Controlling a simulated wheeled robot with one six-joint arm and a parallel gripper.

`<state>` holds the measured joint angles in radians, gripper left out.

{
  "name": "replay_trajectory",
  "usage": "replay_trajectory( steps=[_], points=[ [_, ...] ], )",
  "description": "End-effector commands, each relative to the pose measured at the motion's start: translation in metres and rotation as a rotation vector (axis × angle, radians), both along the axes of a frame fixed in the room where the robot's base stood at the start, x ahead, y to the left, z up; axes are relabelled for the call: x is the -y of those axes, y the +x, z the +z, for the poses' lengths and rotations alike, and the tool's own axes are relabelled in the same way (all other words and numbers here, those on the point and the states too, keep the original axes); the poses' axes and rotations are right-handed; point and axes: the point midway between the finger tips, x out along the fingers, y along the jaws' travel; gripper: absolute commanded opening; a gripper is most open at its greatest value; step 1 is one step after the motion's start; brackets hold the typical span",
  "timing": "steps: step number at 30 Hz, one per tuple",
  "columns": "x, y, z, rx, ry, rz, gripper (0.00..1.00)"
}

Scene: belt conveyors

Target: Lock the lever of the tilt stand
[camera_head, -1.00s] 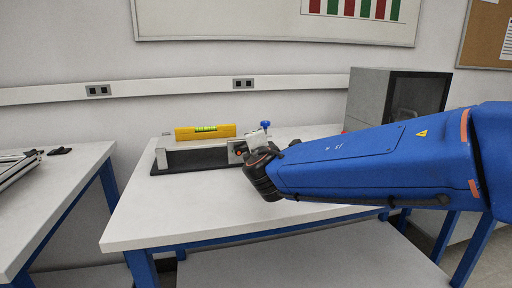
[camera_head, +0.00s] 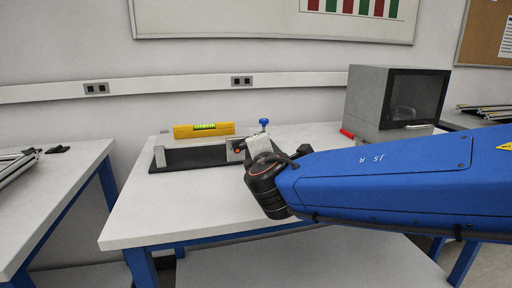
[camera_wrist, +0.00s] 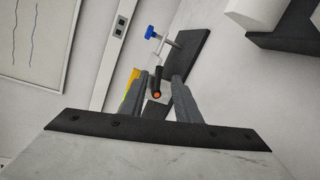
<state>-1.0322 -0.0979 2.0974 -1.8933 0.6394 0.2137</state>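The lever (camera_wrist: 156,82) has a black grip and an orange end; the orange end shows in the head view at the stand's right side. My gripper (camera_wrist: 163,92) is open, its two grey fingers apart on either side of the lever's grip as seen from the wrist. Contact cannot be told. In the head view my wrist partly hides the stand's right end.
A grey box with a dark front (camera_head: 368,97) stands at the table's back right, with a red object (camera_head: 346,133) beside it. The table's front area (camera_head: 180,215) is clear. Another table (camera_head: 45,205) stands at the left.

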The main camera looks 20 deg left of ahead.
Motion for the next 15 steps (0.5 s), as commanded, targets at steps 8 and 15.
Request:
replay_trajectory(
  steps=[8, 15],
  points=[
    [0.022, -0.051, 0.01, 0.0, 0.002, 0.003, 0.3],
    [0.036, -0.081, 0.014, 0.0, 0.001, 0.002, 0.3]
  ],
)
